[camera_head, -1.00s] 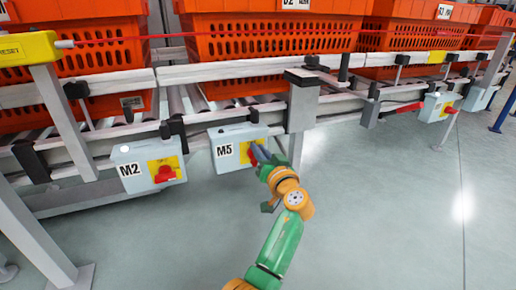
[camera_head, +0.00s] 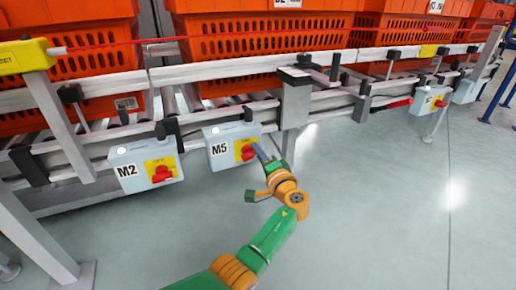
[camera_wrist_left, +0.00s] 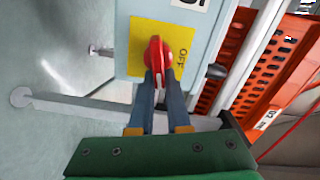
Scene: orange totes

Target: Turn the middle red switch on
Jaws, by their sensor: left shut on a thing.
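The red switch (camera_head: 247,152) sits on a yellow plate on the pale blue M5 box (camera_head: 221,155), which hangs under the conveyor rail. In the left wrist view the red switch (camera_wrist_left: 156,58) stands between the fingertips, with the word OFF on the plate to its right. My left gripper (camera_head: 259,152) comes from the lower right. It also fills the low middle of the left wrist view (camera_wrist_left: 158,80), its two blue-grey fingers shut on the knob's sides. My right gripper is in no view.
The M2 box (camera_head: 146,165) with its own red switch hangs to the left, and another switch box (camera_head: 430,102) hangs farther right. Orange totes (camera_head: 262,42) stand on the conveyor above. A grey post (camera_head: 295,105) is right of M5. The floor in front is clear.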

